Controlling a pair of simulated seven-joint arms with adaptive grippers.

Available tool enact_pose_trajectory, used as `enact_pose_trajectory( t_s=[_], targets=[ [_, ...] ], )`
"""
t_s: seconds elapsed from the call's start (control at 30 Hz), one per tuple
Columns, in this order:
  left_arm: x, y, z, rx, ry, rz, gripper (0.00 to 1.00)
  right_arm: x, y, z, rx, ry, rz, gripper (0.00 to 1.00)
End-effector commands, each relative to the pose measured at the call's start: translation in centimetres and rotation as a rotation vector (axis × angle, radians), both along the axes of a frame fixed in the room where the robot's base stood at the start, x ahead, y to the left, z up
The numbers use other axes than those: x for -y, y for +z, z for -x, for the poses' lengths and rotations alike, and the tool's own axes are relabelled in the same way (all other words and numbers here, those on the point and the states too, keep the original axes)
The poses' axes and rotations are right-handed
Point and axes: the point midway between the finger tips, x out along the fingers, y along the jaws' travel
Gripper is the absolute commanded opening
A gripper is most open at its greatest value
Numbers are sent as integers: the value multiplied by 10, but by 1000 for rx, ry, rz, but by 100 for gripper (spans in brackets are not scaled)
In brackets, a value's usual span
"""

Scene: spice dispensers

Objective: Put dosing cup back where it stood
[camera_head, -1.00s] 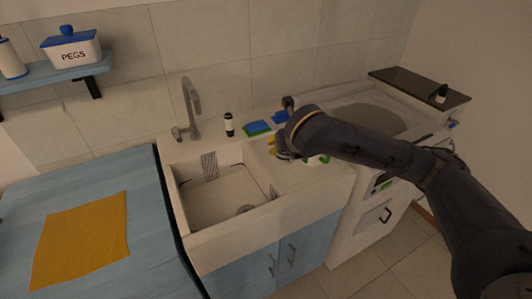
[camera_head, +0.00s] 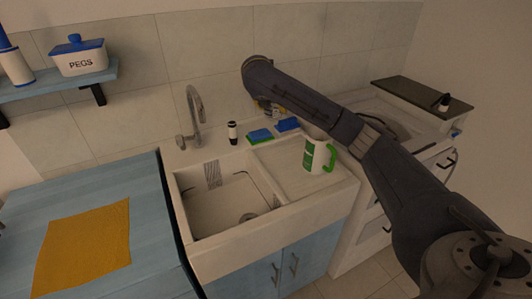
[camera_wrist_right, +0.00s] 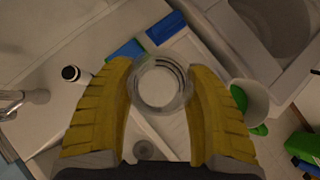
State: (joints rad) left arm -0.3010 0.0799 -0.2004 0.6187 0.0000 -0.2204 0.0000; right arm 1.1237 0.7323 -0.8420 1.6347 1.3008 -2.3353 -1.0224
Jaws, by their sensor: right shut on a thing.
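A clear round cup (camera_wrist_right: 161,82), which looks like the dosing cup, shows in the right wrist view, seen from above. My right gripper (camera_wrist_right: 160,88) has its yellow fingers on either side of the cup and is shut on it. In the head view the right gripper (camera_head: 266,108) is mostly hidden behind my own arm, near the back wall above the counter behind the sponges. I cannot tell there how high the cup is held. My left gripper is not in view.
A white mug with green handle (camera_head: 316,157) stands on the drainboard right of the sink (camera_head: 215,205). Blue and green sponges (camera_head: 260,136), (camera_head: 288,124) and a small black-and-white bottle (camera_head: 232,133) stand behind. The orange cloth (camera_head: 85,245) lies left.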

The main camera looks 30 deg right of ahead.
Motion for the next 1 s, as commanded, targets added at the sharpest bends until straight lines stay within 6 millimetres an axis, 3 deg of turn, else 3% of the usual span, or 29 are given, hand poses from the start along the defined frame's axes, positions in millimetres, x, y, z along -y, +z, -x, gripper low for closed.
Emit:
enact_pose_trajectory(
  t_s=[0.5, 0.7, 1.0],
  targets=[
    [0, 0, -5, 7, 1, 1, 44, 0, -112, 1, -3, 1, 2, 10],
    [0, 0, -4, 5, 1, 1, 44, 0, -136, 0, -2, 0, 0, 10],
    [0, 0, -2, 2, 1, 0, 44, -1, -156, 1, -3, 1, 0, 10]
  ],
)
